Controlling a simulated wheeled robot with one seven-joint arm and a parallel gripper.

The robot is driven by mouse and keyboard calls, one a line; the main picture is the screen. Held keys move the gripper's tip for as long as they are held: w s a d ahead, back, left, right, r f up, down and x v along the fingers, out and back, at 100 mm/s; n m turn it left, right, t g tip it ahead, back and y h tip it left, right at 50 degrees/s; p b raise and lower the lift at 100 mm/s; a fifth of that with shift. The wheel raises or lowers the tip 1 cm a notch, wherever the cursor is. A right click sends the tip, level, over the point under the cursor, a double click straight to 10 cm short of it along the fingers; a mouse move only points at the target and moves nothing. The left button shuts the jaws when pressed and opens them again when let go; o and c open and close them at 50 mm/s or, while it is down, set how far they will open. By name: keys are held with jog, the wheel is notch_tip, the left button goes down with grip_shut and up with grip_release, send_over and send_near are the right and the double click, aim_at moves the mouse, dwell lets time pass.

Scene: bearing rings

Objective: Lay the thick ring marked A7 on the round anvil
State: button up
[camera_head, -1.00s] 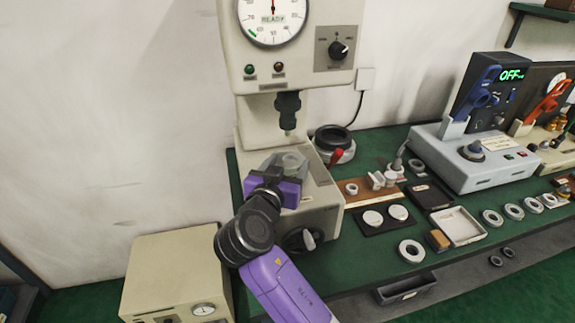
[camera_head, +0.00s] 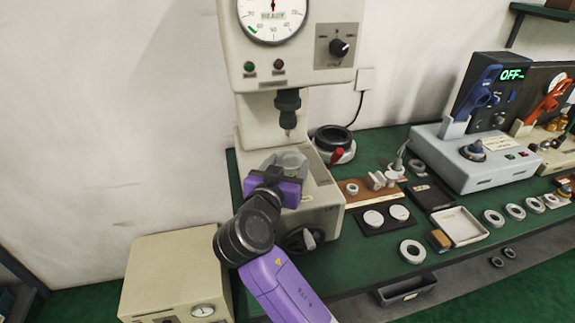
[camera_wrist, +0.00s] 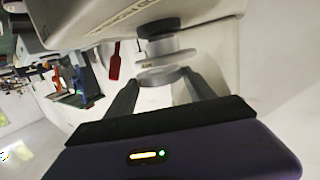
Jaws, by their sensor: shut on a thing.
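My gripper (camera_head: 276,172) is at the press, under its dark plunger (camera_head: 288,108). In the wrist view its two fingers (camera_wrist: 163,84) are shut on a grey ring (camera_wrist: 164,75), gripped at its sides. No A7 mark can be read on it. The round anvil (camera_wrist: 163,45) shows just beyond the ring in this inverted view, close to it and roughly in line. I cannot tell whether ring and anvil touch. In the head view the gripper largely hides the ring and anvil.
The press column (camera_head: 265,125) stands close behind the gripper. On the green bench (camera_head: 350,268) to the right are a loose ring (camera_head: 412,251), a white tray (camera_head: 460,227), a dark mat with two pale discs, and several more rings. A beige box (camera_head: 165,270) stands lower left.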

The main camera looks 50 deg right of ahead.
jog(key=shift+f+b, duration=0.35)
jog(key=o, duration=1.9)
jog(key=shift+a, duration=0.1)
